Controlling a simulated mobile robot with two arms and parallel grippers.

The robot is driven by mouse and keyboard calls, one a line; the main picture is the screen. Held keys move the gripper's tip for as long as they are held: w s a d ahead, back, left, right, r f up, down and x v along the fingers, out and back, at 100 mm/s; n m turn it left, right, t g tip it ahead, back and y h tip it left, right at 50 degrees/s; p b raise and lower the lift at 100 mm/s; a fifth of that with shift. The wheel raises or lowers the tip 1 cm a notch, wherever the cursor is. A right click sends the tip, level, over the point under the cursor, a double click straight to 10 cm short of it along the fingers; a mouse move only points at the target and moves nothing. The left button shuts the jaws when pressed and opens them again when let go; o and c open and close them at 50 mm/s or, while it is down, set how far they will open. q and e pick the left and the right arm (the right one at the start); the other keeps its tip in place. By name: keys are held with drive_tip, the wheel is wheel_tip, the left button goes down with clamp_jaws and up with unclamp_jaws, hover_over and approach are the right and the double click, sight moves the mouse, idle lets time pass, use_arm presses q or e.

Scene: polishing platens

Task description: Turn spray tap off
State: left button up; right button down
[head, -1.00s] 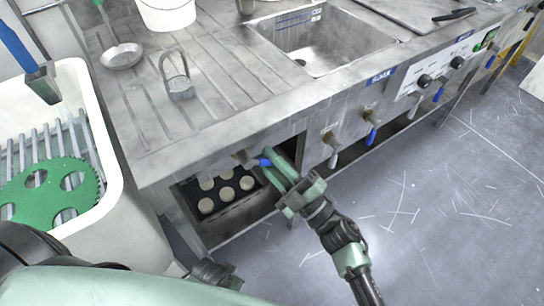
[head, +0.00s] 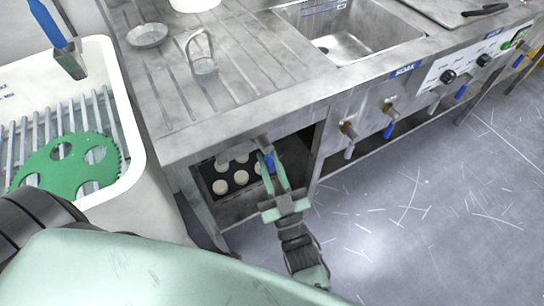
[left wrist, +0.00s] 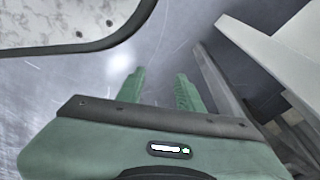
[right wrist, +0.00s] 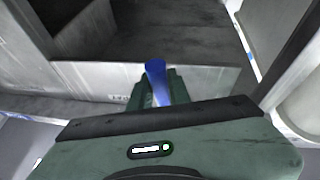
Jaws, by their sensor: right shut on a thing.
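My right gripper (head: 271,165) is shut on the blue lever of a tap (head: 269,161) under the counter's front edge, at its left end. The lever points down and lies between the fingers; it also shows in the right wrist view (right wrist: 155,76). The gripper reaches up to it from below. The tap's body is mostly hidden under the edge. My left gripper (left wrist: 160,78) is open and empty in the left wrist view, above the floor. I cannot make it out in the head view.
Other taps hang along the counter front: a pale-handled one (head: 349,150) and a blue-handled one (head: 388,130). A dark tray with pale discs (head: 240,178) sits on the shelf below. A white tub (head: 128,112) with a green disc (head: 65,170) stands left. Floor at right is clear.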

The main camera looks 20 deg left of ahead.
use_arm(q)
drive_tip(key=shift+s+a+f, duration=0.25)
drive_tip(key=shift+s+f, duration=0.45)
drive_tip(key=shift+s, duration=0.1)
use_arm(e)
drive_tip(key=shift+s+a+f+m+t+h, duration=0.15)
drive_tip(key=shift+m+h, duration=0.1)
drive_tip(key=shift+m, duration=0.2)
drive_tip(key=shift+s+a+m+t+h, duration=0.15)
drive_tip(key=shift+m+h, duration=0.1)
drive_tip(key=shift+m, duration=0.2)
drive_tip(key=shift+d, duration=0.1)
drive_tip(key=c, duration=1.3)
unclamp_jaws()
use_arm(q)
drive_tip(key=shift+w+r, duration=0.15)
use_arm(e)
drive_tip(key=v, duration=0.7)
drive_tip(key=shift+s+d+f, duration=0.1)
drive_tip(key=shift+s+d, duration=0.2)
